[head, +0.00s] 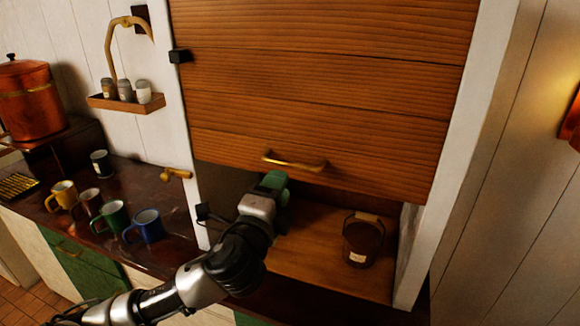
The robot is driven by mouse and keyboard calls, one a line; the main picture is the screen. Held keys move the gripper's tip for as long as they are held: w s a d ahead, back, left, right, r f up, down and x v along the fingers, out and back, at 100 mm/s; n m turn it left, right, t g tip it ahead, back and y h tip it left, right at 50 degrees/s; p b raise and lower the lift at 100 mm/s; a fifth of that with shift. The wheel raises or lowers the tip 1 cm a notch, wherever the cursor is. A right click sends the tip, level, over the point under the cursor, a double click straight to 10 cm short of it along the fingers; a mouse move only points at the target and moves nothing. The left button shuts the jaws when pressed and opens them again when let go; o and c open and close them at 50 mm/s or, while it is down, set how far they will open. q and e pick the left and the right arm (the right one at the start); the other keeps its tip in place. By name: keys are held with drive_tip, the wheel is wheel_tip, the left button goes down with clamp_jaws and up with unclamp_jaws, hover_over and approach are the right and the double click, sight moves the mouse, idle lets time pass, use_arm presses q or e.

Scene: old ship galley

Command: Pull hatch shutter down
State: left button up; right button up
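The wooden slatted hatch shutter (330,90) fills the upper part of a white frame in the head view. It is mostly lowered, with an open gap below its bottom edge. A brass handle (295,163) is fixed low on the shutter. My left gripper (275,184) is just below and left of the handle, by the gap, and appears apart from it. Its green fingers are seen from behind, so I cannot tell whether they are open or shut. My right gripper is not in view.
A dark lidded jar (362,240) stands on the wooden sill (320,262) inside the hatch, right of my gripper. Several mugs, including a blue mug (147,226), stand on the counter (165,205) at left. A copper pot (30,100) is far left.

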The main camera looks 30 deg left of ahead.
sight(290, 165)
use_arm(q)
drive_tip(key=x, duration=0.2)
drive_tip(key=p+x, duration=0.1)
drive_tip(key=x, duration=0.1)
drive_tip(key=p+x, duration=0.1)
drive_tip(key=x, duration=0.1)
drive_tip(key=shift+s+r, duration=0.1)
drive_tip(key=shift+r, duration=0.2)
drive_tip(key=shift+w+a+f, duration=0.1)
drive_tip(key=shift+w, duration=0.4)
clamp_jaws()
